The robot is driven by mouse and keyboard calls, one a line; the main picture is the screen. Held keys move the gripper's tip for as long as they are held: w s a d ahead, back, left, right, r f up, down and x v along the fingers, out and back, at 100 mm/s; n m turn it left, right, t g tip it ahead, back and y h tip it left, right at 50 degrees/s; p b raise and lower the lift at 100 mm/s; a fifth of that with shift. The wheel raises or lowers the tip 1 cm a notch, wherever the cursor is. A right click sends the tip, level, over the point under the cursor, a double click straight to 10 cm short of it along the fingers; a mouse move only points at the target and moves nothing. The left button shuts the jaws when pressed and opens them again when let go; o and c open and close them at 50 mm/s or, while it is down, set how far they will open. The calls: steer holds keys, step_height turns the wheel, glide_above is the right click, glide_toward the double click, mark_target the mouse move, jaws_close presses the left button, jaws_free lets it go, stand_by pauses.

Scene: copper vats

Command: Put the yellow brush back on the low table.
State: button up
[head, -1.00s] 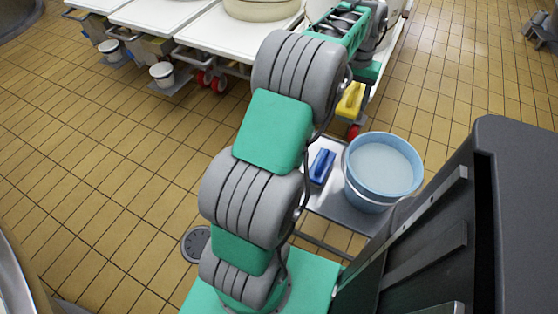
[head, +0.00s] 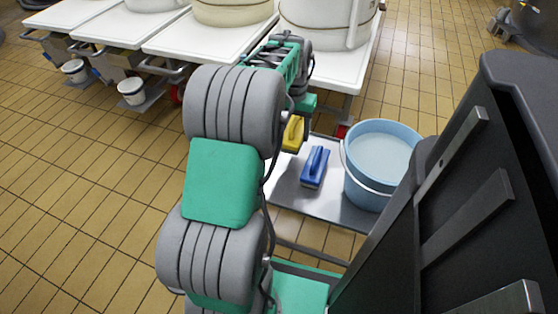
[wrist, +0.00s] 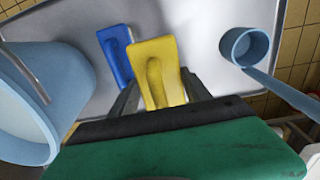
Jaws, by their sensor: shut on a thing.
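The yellow brush (head: 292,136) is held in my gripper (wrist: 160,88). In the wrist view the yellow brush (wrist: 158,72) sits between the two dark fingers, which are shut on it. The low table (head: 345,211) is a grey metal top. In the head view the brush appears at the table's far left part. The wrist view shows the grey table top (wrist: 200,35) beneath and beyond the brush. I cannot tell whether the brush touches it. My arm hides part of the gripper and the table's left side in the head view.
A blue brush (head: 315,167) lies on the low table close to the yellow one. A blue bucket (head: 372,185) stands at its right. A blue scoop (wrist: 243,47) with a long handle shows in the wrist view. White tables with vats (head: 235,12) stand behind.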

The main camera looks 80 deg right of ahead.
mark_target(284, 142)
steer(key=w+f, duration=0.1)
steer(key=a+f, duration=0.1)
steer(key=w+f+b, duration=0.1)
steer(key=f, duration=0.1)
steer(key=shift+w+a, duration=0.3)
steer(key=shift+a, duration=0.05)
steer(key=f, duration=0.1)
steer(key=w+f+b, duration=0.1)
steer(key=f, duration=0.1)
steer(key=a+f+b, duration=0.1)
steer(key=shift+w+f, duration=0.15)
steer(key=shift+f, duration=0.35)
steer(key=shift+r, duration=0.1)
steer(key=o, duration=1.6)
